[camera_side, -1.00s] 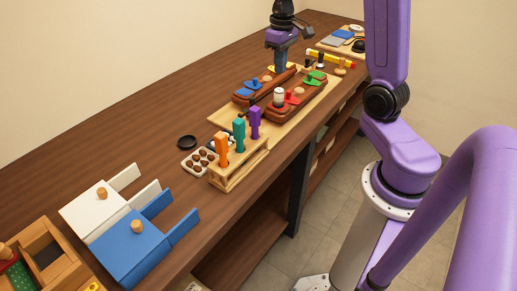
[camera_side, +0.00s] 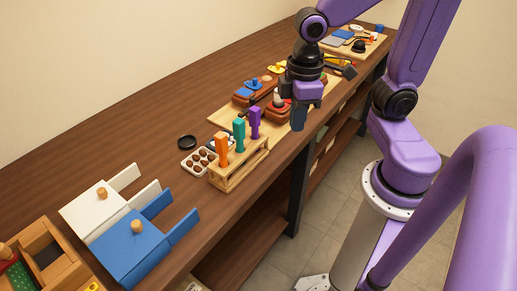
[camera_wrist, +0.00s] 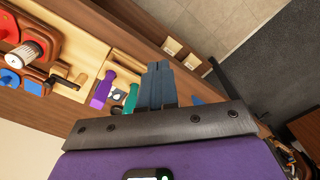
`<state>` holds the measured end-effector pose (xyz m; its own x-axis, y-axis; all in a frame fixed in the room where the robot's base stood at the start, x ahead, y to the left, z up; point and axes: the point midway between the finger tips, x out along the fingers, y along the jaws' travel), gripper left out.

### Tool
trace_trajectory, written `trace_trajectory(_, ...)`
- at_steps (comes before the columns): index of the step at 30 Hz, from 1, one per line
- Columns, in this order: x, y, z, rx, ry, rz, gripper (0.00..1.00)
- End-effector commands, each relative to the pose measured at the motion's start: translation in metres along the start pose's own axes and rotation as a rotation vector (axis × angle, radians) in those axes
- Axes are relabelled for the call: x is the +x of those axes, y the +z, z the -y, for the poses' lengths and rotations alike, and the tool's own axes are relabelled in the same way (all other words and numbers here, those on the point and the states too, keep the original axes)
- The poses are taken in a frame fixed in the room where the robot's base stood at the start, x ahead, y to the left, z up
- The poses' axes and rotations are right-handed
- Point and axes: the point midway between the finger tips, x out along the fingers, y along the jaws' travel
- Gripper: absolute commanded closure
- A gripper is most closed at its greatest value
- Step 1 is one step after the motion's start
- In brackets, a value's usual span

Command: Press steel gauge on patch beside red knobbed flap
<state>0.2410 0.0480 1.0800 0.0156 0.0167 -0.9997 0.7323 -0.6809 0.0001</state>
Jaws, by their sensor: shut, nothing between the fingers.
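The steel gauge, a pale cylinder (camera_side: 277,98), stands on the near brown saddle block (camera_side: 272,114), partly hidden behind my gripper in the side view. In the wrist view the gauge (camera_wrist: 28,53) stands right beside the red knobbed flap (camera_wrist: 8,26) at the left edge. The patch under it is hidden. My gripper (camera_side: 299,122) is shut and empty, to the right of the gauge and near the table's front edge. In the wrist view its fingertips (camera_wrist: 158,66) are together, well apart from the gauge.
A wooden rack (camera_side: 238,172) with orange, teal and purple handles stands left of the saddle board (camera_side: 224,116). A far saddle carries a blue flap (camera_side: 246,90). White and blue boxes (camera_side: 130,245) lie at front left. Bare table lies behind.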

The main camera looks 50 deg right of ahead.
Motion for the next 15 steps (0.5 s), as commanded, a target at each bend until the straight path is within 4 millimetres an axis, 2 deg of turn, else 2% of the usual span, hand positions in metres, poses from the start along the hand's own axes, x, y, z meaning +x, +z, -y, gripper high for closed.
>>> trace_trajectory(1, 0.001, 0.008, 0.013, -0.055, -0.001, -0.002, 1.0)
trace_trajectory(3, 0.002, 0.018, 0.028, -0.117, -0.003, -0.003, 1.0)
trace_trajectory(6, 0.004, 0.032, 0.044, -0.189, -0.006, -0.005, 1.0)
trace_trajectory(10, 0.006, 0.044, 0.056, -0.251, -0.008, -0.007, 1.0)
trace_trajectory(15, 0.007, 0.049, 0.06, -0.277, -0.009, -0.007, 1.0)
